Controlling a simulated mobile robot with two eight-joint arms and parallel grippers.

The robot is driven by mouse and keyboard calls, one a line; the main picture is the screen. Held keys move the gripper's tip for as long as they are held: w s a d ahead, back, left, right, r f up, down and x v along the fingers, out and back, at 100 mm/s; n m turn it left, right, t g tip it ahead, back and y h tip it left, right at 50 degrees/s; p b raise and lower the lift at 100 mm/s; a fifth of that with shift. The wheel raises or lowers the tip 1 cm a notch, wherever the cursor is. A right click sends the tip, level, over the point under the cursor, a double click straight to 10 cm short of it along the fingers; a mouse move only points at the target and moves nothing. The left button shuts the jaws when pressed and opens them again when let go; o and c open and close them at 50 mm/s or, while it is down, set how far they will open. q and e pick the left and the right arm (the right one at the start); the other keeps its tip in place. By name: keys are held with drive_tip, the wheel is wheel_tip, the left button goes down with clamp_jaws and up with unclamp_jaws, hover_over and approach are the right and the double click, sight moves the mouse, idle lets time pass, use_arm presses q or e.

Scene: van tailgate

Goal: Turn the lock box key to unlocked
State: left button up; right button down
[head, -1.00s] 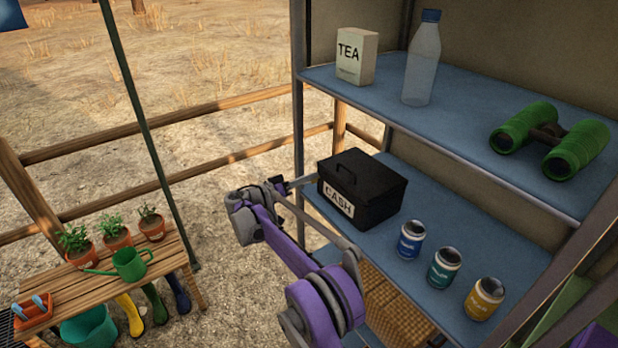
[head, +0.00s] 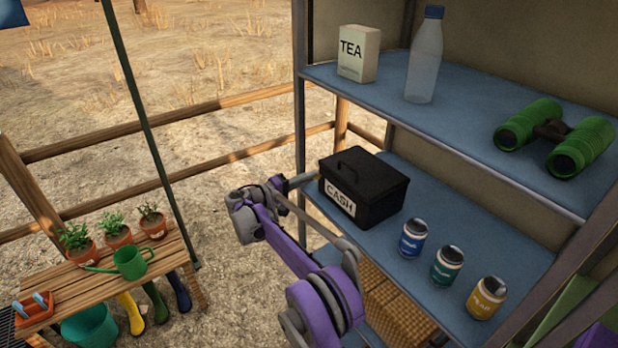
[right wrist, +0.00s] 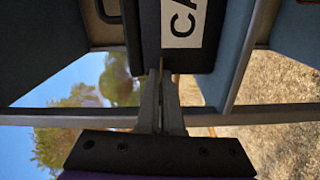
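The black lock box (head: 378,199), labelled CASH, stands on the lower blue shelf with its handle on top. My right gripper (head: 312,179) is at the left end of the box. In the right wrist view, the box (right wrist: 205,60) is just beyond the fingertips. The two fingers (right wrist: 160,82) are close together around a thin brass-coloured piece (right wrist: 161,64), which looks like the key, at the box's face. The keyhole and the key's head are mostly hidden by the fingers. My left gripper is not in view.
Several tins, among them a blue one (head: 413,239), stand right of the box. The upper shelf (head: 465,135) above holds a tea carton (head: 357,54), a bottle (head: 424,56) and binoculars (head: 556,138). A shelf post (head: 299,120) is close to my gripper.

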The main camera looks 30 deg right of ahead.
drive_tip(key=shift+n, duration=0.6)
drive_tip(key=shift+f, duration=0.1)
drive_tip(key=c, duration=1.1)
unclamp_jaws()
drive_tip(key=shift+a, duration=0.15)
drive_tip(key=a, duration=0.7)
drive_tip(key=s+a, duration=0.1)
drive_tip(key=a, duration=0.2)
drive_tip(key=shift+a, duration=0.25)
drive_tip(key=shift+w, duration=0.1)
